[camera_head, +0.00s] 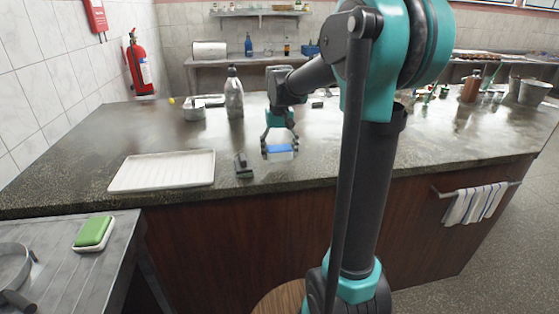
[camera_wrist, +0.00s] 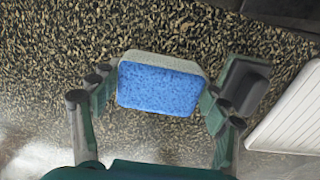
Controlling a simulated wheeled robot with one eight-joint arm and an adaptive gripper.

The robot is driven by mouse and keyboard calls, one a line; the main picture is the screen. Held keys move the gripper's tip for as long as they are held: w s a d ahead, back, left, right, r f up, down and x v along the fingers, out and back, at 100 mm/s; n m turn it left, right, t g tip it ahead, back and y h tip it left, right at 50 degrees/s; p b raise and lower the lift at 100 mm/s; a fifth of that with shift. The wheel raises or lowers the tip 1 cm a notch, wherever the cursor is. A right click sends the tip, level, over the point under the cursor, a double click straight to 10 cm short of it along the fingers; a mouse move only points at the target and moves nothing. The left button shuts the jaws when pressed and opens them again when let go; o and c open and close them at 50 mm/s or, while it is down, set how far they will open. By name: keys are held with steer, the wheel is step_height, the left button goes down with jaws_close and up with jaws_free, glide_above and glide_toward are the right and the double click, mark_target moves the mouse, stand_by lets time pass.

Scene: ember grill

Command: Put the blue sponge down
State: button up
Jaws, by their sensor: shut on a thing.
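The blue sponge (camera_wrist: 160,86) is a block with a blue face and a pale layer along its far edge. It sits between the two fingers of my gripper (camera_wrist: 158,92) in the wrist view, with the fingers against its two short sides. In the head view the sponge (camera_head: 280,149) shows below my gripper (camera_head: 279,142), just over the dark speckled counter (camera_head: 320,164). I cannot tell for sure whether its underside touches the counter.
A dark block-like object (camera_head: 243,166) stands close beside the sponge, and it also shows right of the fingers in the wrist view (camera_wrist: 247,82). A white ribbed tray (camera_head: 163,170) lies to the left. A bottle (camera_head: 234,94) stands behind.

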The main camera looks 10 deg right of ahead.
mark_target(280, 160)
steer(key=shift+f, duration=1.6)
steer(key=o, duration=1.2)
steer(key=shift+f, duration=0.1)
step_height(280, 160, up, 12)
steer(key=shift+r, duration=0.15)
